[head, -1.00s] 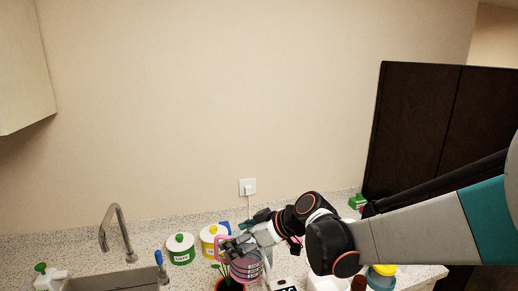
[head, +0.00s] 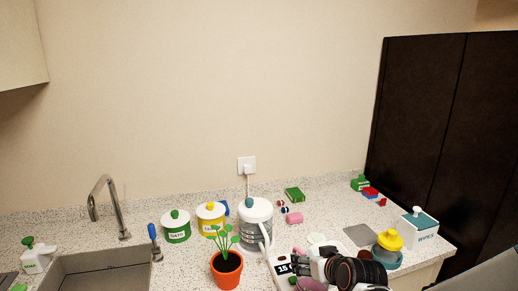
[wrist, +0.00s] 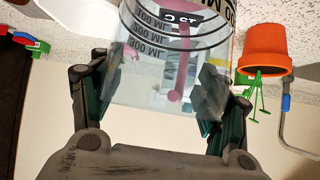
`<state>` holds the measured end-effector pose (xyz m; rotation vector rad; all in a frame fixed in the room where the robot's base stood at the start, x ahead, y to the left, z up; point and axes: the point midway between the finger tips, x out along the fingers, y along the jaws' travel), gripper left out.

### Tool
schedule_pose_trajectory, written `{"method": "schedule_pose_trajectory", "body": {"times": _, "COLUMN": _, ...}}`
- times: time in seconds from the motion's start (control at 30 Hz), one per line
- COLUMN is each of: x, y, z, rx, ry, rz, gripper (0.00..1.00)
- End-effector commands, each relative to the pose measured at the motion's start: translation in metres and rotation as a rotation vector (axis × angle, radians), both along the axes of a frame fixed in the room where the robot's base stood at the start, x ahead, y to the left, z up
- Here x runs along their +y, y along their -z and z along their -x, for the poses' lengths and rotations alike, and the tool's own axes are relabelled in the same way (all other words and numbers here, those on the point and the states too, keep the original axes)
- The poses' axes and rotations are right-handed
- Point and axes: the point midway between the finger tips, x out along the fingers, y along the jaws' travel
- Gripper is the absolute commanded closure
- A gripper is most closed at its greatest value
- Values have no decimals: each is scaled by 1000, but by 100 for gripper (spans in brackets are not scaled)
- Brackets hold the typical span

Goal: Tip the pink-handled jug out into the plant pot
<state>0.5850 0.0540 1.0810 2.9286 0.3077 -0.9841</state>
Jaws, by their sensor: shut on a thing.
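My gripper (wrist: 158,90) is shut on the pink-handled jug (wrist: 150,52), a clear jug with black volume marks. Its pink handle shows through the clear wall. The wrist view is upside down, and the jug looks roughly upright. In the head view only a pinkish part of the jug (head: 312,285) shows at the bottom edge, below my gripper (head: 305,267). The orange plant pot (head: 226,281) with a green plant stands on the counter to the left, apart from the jug. It also shows in the wrist view (wrist: 265,50). I cannot tell whether the jug holds anything.
A white kettle (head: 256,212) stands behind the pot, beside yellow (head: 211,220) and green (head: 176,228) canisters. A sink (head: 100,272) lies left. A scale (head: 281,268) sits between pot and gripper. A yellow-lidded jar (head: 388,243) and wipes box (head: 419,226) stand right.

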Motion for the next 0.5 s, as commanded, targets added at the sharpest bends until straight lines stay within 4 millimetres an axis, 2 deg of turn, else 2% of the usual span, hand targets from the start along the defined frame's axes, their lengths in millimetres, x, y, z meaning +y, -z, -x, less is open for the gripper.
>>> {"method": "schedule_pose_trajectory", "body": {"times": 0.03, "x": -13, "y": 16, "z": 4, "rx": -1, "ry": 50, "rz": 3, "gripper": 76}}
{"method": "schedule_pose_trajectory", "body": {"times": 0.2, "x": -42, "y": 31, "z": 13, "rx": 0, "ry": 172, "rz": 1, "gripper": 76}}
{"method": "schedule_pose_trajectory", "body": {"times": 0.33, "x": -52, "y": 34, "z": 17, "rx": 0, "ry": 213, "rz": -1, "gripper": 76}}
{"method": "schedule_pose_trajectory", "body": {"times": 0.5, "x": -54, "y": 33, "z": 18, "rx": 1, "ry": 225, "rz": -2, "gripper": 76}}
